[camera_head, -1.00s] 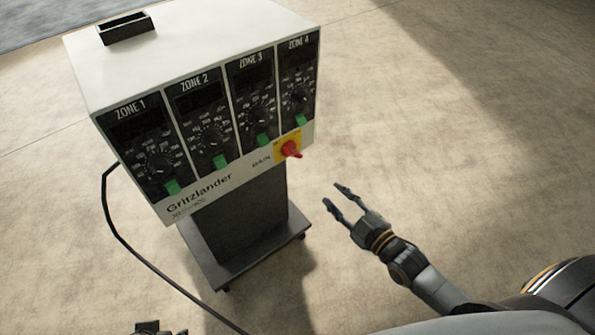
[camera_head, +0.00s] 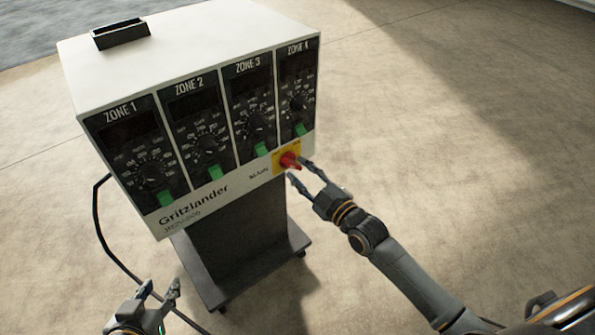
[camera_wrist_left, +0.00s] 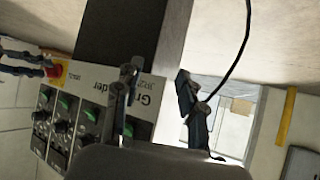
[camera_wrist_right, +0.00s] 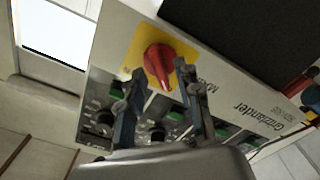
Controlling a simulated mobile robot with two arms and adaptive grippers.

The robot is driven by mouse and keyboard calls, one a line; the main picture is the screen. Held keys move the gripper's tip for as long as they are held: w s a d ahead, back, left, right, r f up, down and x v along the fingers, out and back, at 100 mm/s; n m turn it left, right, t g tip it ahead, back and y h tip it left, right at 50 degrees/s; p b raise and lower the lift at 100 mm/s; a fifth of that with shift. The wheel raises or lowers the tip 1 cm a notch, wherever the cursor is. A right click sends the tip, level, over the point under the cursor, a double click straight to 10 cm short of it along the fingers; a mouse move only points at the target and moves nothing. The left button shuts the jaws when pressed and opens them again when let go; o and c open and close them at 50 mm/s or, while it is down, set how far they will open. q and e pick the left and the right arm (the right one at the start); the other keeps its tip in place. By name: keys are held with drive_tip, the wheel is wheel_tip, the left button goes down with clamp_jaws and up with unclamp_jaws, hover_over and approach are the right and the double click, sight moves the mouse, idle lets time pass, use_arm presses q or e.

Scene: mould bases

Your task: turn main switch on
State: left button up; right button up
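The red main switch (camera_head: 290,161) sits on a yellow plate (camera_head: 278,168) at the lower right of the control box's (camera_head: 190,45) front. In the right wrist view the red knob (camera_wrist_right: 158,66) is just beyond and between my fingertips, tilted slightly from the picture's vertical. My right gripper (camera_head: 298,169) is open, its fingers on either side of the knob; I cannot tell whether they touch it. My left gripper (camera_head: 160,287) is open and empty, low in front of the box. It also shows in the left wrist view (camera_wrist_left: 156,80).
The box front carries several zone dials and green rocker switches (camera_head: 258,150). It stands on a dark column (camera_head: 240,230) with a wheeled base (camera_head: 222,288). A black cable (camera_head: 98,225) runs down at the left. The floor to the right is clear.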

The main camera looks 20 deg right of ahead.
drive_tip(key=shift+x, duration=0.8)
use_arm(q)
drive_tip(key=shift+w+d+r+t, duration=0.25)
drive_tip(key=shift+w+r+t, duration=0.35)
drive_tip(key=shift+r, duration=0.1)
use_arm(e)
drive_tip(key=shift+a, duration=0.1)
clamp_jaws()
